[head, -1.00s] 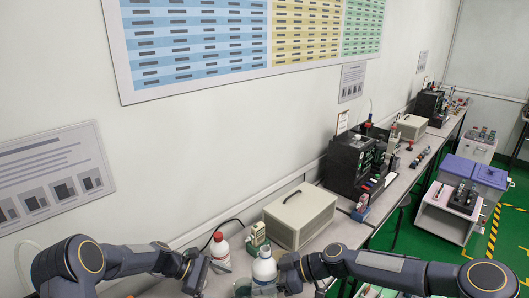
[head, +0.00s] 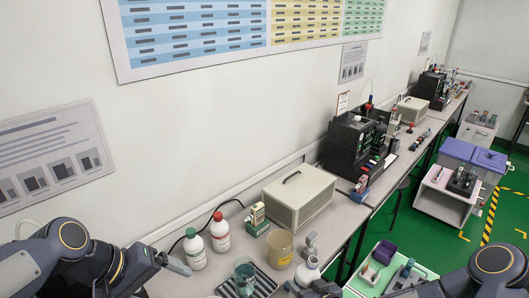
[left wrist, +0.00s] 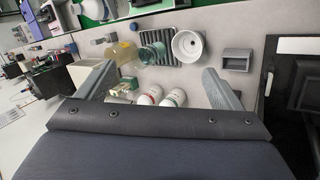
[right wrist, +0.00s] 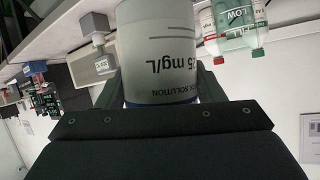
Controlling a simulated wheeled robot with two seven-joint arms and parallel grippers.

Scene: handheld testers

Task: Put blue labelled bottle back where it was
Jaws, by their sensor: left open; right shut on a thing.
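The blue labelled bottle (head: 307,272) is white, with black print and a blue band, in the right wrist view (right wrist: 160,45). My right gripper (head: 314,288) is shut on it, one finger on each side, at the bottom of the head view. I cannot tell whether its base touches the bench. My left gripper (head: 175,264) is open and empty, left of a green-capped bottle (head: 194,250). In the left wrist view its fingers (left wrist: 158,74) are spread, with nothing between them in its grasp.
A teal beaker (head: 244,277) stands on a ribbed dark tray (head: 265,284). A yellow beaker (head: 279,250), a red-capped bottle (head: 219,233) and a grey holder (head: 310,243) stand nearby. A beige box (head: 299,197) is behind.

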